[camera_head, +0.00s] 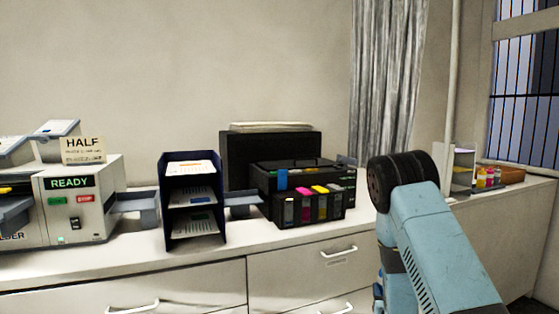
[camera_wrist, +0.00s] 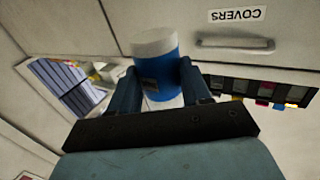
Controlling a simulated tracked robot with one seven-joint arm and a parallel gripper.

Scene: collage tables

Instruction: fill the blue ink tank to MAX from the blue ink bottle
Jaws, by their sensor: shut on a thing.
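The blue ink bottle (camera_wrist: 150,68), with a blue body and a pale end, is gripped between the fingers of my gripper (camera_wrist: 160,80) in the wrist view. My gripper is shut on it. The black printer (camera_head: 300,178) stands on the counter in the head view, with a row of ink tanks (camera_head: 306,209) along its front. A blue piece (camera_head: 281,180) shows at the left of the row, by pink and yellow ones. The blue tank's ink level is too small to read. The tank row also shows at the right of the wrist view (camera_wrist: 264,90). My gripper and the bottle are hidden in the head view.
A dark paper tray stack (camera_head: 165,200) stands left of the printer. A machine marked READY (camera_head: 88,207) is farther left. Several coloured ink bottles (camera_head: 488,178) stand at the right by the window. A drawer marked COVERS (camera_wrist: 237,25) is close in the wrist view.

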